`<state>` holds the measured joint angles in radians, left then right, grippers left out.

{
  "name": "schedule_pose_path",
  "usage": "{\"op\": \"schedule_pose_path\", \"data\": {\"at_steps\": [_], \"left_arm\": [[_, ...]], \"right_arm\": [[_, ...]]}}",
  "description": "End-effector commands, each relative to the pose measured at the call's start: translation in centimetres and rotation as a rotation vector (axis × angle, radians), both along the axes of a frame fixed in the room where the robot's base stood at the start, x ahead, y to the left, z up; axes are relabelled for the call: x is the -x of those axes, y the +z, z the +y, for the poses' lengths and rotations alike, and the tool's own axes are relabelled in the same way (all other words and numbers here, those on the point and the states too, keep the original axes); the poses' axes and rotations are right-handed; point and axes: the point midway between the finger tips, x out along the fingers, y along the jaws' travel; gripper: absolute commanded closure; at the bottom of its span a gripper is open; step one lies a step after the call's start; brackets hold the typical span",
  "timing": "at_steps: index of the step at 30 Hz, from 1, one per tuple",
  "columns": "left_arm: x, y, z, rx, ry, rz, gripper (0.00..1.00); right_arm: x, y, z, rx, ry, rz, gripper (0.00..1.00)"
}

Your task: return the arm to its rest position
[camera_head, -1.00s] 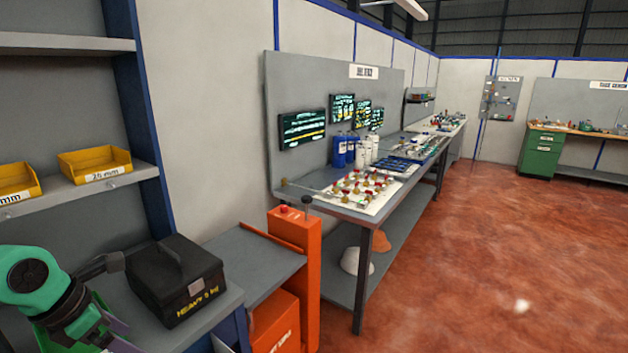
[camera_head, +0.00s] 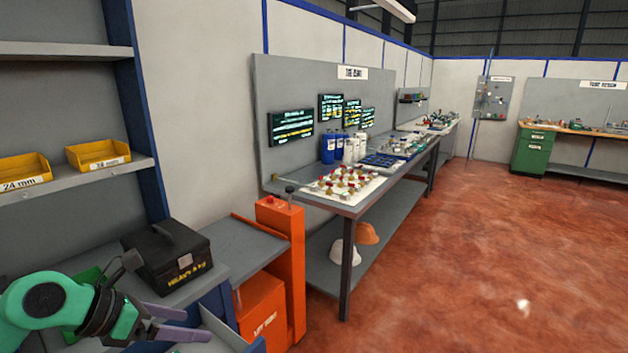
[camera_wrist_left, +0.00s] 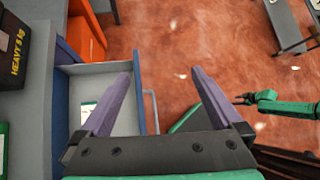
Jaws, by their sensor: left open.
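My left gripper (camera_head: 197,324) is at the lower left of the head view. Its two purple fingers are apart with nothing between them, and they also show in the left wrist view (camera_wrist_left: 161,76). It hangs over the front of an open drawer (camera_wrist_left: 110,72) with a pale handle (camera_wrist_left: 152,110), apart from the handle as far as I can tell. A green and white item (camera_wrist_left: 86,112) lies in the drawer, partly hidden by a finger. A green arm, likely my right one, shows at the right of the wrist view; its dark end (camera_wrist_left: 244,99) is too small to read.
A black case (camera_head: 165,255) marked heavy stands on the bench behind my left gripper. An orange post (camera_head: 283,270) and a grey workbench (camera_head: 345,208) with parts are further right. Yellow bins (camera_head: 98,153) sit on the shelf. The red floor is open at the right.

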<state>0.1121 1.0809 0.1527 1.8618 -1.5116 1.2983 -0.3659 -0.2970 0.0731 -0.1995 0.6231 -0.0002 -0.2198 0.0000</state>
Motion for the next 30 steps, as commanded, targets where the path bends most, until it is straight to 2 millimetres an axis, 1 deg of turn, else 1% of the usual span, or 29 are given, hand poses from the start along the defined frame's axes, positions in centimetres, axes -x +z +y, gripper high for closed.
{"op": "schedule_pose_path", "data": {"at_steps": [1, 3, 5, 6, 8, 9, 11, 12, 13, 14, 15, 16, 17, 18, 20, 21, 23, 24, 26, 27, 28, 30], "left_arm": [[-0.2, 0.5, -1.6, 0.08, 0.003, -0.026, 0.0], [-0.7, 1.7, -3.7, 0.22, 0.021, -0.067, 0.0], [-1.1, 3.1, -5.4, 0.357, 0.049, -0.101, 0.0], [-1.4, 4.2, -6.3, 0.458, 0.075, -0.12, 0.0], [-1.9, 6.1, -7.3, 0.631, 0.133, -0.144, 0.0], [-2.3, 7.5, -7.6, 0.761, 0.188, -0.156, 0.0], [-3.0, 9.4, -7.0, 0.988, 0.304, -0.16, 0.0], [-3.6, 10.5, -5.8, 1.154, 0.41, -0.151, 0.0], [-4.1, 10.9, -4.5, 1.286, 0.508, -0.136, 0.0], [-4.5, 10.8, -2.9, 1.412, 0.617, -0.114, 0.0], [-5.0, 9.8, -0.5, 1.571, 0.781, -0.073, 0.0], [-5.1, 8.5, 1.4, 1.678, 0.914, -0.033, 0.0], [-5.1, 6.7, 3.1, 1.773, 1.057, 0.015, 0.0], [-4.7, 3.5, 5.1, 1.881, 1.26, 0.09, 0.0], [-3.3, -1.5, 7.0, 1.979, 1.549, 0.205, 0.0], [-2.0, -4.6, 7.4, 2.01, 1.722, 0.28, 0.0], [0.1, -8.7, 7.4, 2.018, 1.951, 0.386, 0.0], [1.6, -11.0, 7.1, 2.007, 2.084, 0.453, 0.0], [3.8, -13.9, 6.3, 1.968, 2.262, 0.546, 0.0], [5.3, -15.5, 5.6, 1.934, 2.368, 0.605, 0.0], [6.3, -16.5, 5.1, -1.876, -2.408, -0.638, 0.0], [8.9, -18.6, 3.7, -1.686, -2.41, -0.688, 0.0]], "right_arm": [[-0.2, 0.0, 0.3, -0.004, -0.001, -0.004, 0.5], [-0.4, 0.0, 0.4, -0.005, 0.0, -0.006, 0.5], [-0.3, 0.0, 0.3, -0.004, 0.0, -0.006, 0.5], [-0.3, 0.0, 0.2, -0.003, 0.001, -0.004, 0.5], [-0.1, 0.0, 0.0, 0.0, 0.001, -0.002, 0.5], [0.1, 0.0, -0.1, 0.001, 0.002, 0.001, 0.5], [0.3, 0.0, -0.3, 0.004, 0.003, 0.005, 0.5], [0.4, 0.0, -0.4, 0.006, 0.003, 0.007, 0.5], [0.5, 0.0, -0.4, 0.006, 0.003, 0.008, 0.5], [0.5, 0.0, -0.5, 0.007, 0.003, 0.008, 0.5], [0.5, 0.0, -0.5, 0.007, 0.003, 0.008, 0.5], [0.5, 0.0, -0.5, 0.007, 0.003, 0.008, 0.5], [0.5, 0.0, -0.5, 0.007, 0.003, 0.009, 0.5], [0.5, 0.0, -0.5, 0.007, 0.003, 0.009, 0.5], [0.5, 0.0, -0.5, 0.008, 0.002, 0.008, 0.5], [0.5, 0.0, -0.5, 0.008, 0.002, 0.008, 0.5], [0.5, 0.0, -0.6, 0.008, 0.002, 0.008, 0.5], [0.5, 0.0, -0.6, 0.008, 0.002, 0.008, 0.5], [0.5, 0.0, -0.6, 0.008, 0.002, 0.008, 0.5], [0.5, 0.0, -0.6, 0.008, 0.002, 0.008, 0.5], [0.5, 0.0, -0.6, 0.008, 0.002, 0.008, 0.5], [0.5, 0.0, -0.6, 0.008, 0.002, 0.008, 0.5]]}}
